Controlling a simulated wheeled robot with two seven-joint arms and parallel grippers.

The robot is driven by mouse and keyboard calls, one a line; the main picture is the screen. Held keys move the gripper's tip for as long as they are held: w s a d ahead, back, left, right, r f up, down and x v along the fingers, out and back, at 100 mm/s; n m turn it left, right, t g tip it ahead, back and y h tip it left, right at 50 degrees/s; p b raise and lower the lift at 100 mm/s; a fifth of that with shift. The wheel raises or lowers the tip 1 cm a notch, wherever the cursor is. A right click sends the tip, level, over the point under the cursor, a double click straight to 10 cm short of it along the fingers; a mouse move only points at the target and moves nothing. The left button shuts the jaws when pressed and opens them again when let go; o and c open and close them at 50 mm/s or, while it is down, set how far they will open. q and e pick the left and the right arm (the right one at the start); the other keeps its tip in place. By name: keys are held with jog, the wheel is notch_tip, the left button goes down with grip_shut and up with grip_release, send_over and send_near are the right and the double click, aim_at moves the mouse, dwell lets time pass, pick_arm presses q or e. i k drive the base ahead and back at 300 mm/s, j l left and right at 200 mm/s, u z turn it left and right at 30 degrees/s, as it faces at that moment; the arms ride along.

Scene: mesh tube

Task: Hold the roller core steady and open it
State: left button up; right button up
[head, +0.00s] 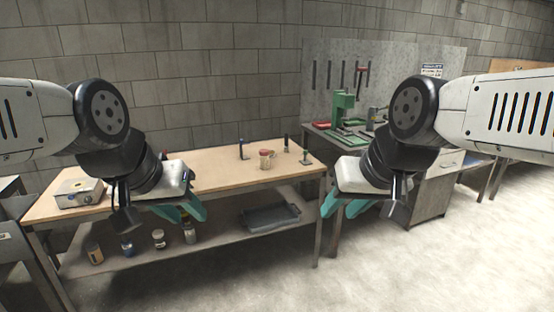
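I cannot pick out the roller core for sure. A small pale cylinder with a reddish top (265,159) stands on the wooden workbench (225,176), too small to tell what it is. My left gripper (184,211) has teal fingers, spread apart and empty, in front of the bench's middle. My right gripper (344,208) also has its teal fingers apart and empty, in front of the gap by the bench's right end. Both are nearer to me than the bench and apart from everything on it.
Below are a grey bin (270,218) and several jars. A green press (342,108) stands behind right.

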aim_at(264, 164)
jog(key=i+u, duration=0.1)
jog(key=u, duration=0.3)
jog(key=i+l+u, duration=0.45)
jog(key=l, duration=0.3)
jog(key=i+l+u, duration=0.25)
jog(key=l, duration=0.15)
jog(key=i+l, duration=0.15)
jog(key=l, duration=0.2)
jog(key=i+l, duration=0.15)
jog(key=l, duration=0.25)
jog(key=i+l, duration=0.15)
jog(key=l, duration=0.2)
jog(key=i+l+u, duration=0.1)
jog(key=l, duration=0.3)
jog(key=i+l, duration=0.15)
jog(key=l, duration=0.2)
jog(key=i+l, duration=0.15)
jog(key=l, duration=0.25)
